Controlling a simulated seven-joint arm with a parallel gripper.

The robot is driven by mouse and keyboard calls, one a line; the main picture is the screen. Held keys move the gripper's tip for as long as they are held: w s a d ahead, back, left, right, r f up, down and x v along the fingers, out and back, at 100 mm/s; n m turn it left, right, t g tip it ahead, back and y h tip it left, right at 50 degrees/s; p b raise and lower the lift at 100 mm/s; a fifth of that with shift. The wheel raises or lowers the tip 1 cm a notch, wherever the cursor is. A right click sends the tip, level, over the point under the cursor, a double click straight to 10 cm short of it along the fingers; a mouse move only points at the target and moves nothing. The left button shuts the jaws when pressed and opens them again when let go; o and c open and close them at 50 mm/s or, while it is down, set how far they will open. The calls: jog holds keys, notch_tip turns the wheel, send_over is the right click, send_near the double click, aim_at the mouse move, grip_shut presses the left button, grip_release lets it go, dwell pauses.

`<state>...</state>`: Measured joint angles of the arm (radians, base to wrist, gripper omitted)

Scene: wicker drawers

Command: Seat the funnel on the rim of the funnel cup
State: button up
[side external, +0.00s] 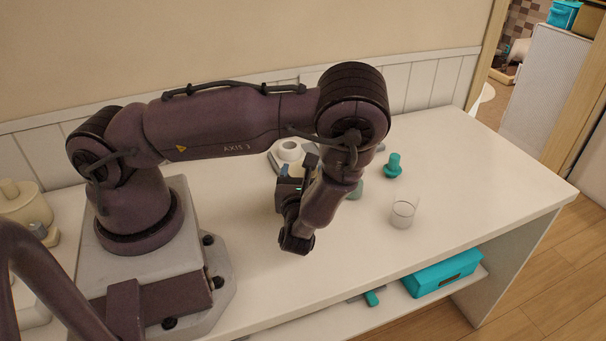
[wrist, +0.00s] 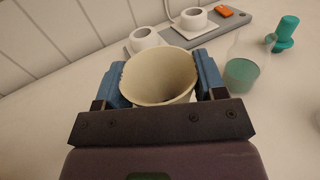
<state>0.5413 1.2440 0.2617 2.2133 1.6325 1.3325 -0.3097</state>
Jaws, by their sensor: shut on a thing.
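In the wrist view my gripper (wrist: 161,66) is shut on the funnel (wrist: 158,82), a cream, wide-mouthed piece between the two blue fingers. The funnel's mouth faces the camera and its lower end is hidden. In the side view my gripper (side external: 287,182) is low over the counter and mostly hidden by my arm; I cannot make out the funnel there. A clear vessel with green contents (wrist: 242,74) stands to the right of the funnel, apart from it. An empty-looking clear cup (side external: 404,212) stands farther right. I cannot tell which vessel is the funnel cup.
A teal stopper-shaped piece (side external: 393,166) stands behind the clear cup. The counter's right end (side external: 490,175) is bare.

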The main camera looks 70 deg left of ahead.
jog(key=shift+f, duration=1.35)
jog(key=o, duration=1)
jog(key=v, duration=1.3)
